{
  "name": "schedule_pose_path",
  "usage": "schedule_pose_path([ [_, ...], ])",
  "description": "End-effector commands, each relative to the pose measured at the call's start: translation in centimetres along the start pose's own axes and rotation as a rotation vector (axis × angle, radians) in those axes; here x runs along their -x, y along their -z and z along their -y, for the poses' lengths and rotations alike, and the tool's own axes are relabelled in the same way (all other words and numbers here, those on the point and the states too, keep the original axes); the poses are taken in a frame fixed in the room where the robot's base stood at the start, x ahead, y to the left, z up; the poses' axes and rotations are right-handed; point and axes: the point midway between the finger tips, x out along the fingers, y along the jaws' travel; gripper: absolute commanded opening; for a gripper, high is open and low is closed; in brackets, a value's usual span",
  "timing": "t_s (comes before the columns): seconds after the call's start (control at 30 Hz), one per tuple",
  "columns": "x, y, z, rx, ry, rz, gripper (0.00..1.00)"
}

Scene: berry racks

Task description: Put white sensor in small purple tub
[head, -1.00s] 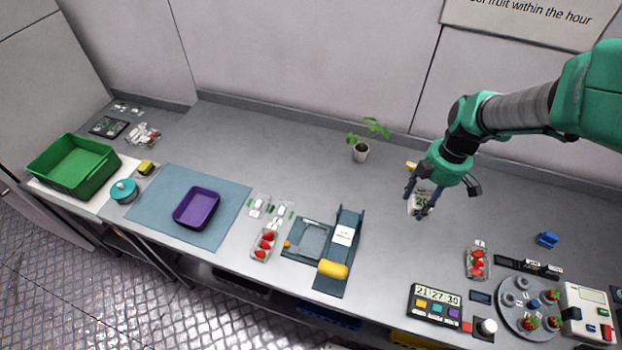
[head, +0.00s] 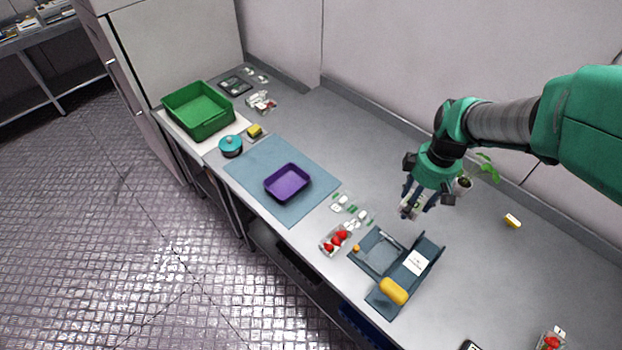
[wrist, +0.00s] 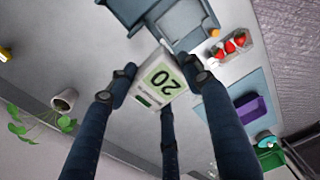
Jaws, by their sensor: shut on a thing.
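The white sensor (wrist: 162,80), a small white box with a green display reading 20, is held between the fingers in the wrist view. My gripper (head: 414,207) is shut on it, above the counter and behind the dark scale-like station. In the head view the fingers partly hide the sensor. The small purple tub (head: 287,183) sits on the blue mat, to the left of my gripper and apart from it. It looks empty. The tub also shows in the wrist view (wrist: 250,109) at the right.
The blue mat (head: 245,170) lies left of clear punnets, one with strawberries (head: 336,239). The dark station (head: 410,282) with a yellow roll stands below my gripper in the picture. A green crate (head: 229,123) is at the far left. A potted plant (head: 464,183) stands behind my gripper.

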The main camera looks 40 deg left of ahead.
Motion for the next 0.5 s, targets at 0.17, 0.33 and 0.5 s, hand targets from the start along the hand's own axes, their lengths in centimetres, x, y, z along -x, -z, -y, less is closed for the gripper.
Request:
schedule_pose_path([
  [0.17, -0.3, 5.3, 1.9, -0.008, -0.004, 0.005, 0.13],
  [0.33, -0.7, 10.0, 4.0, -0.022, -0.008, 0.009, 0.13],
  [0.5, -1.2, 14.7, 6.7, -0.036, -0.012, 0.011, 0.13],
])
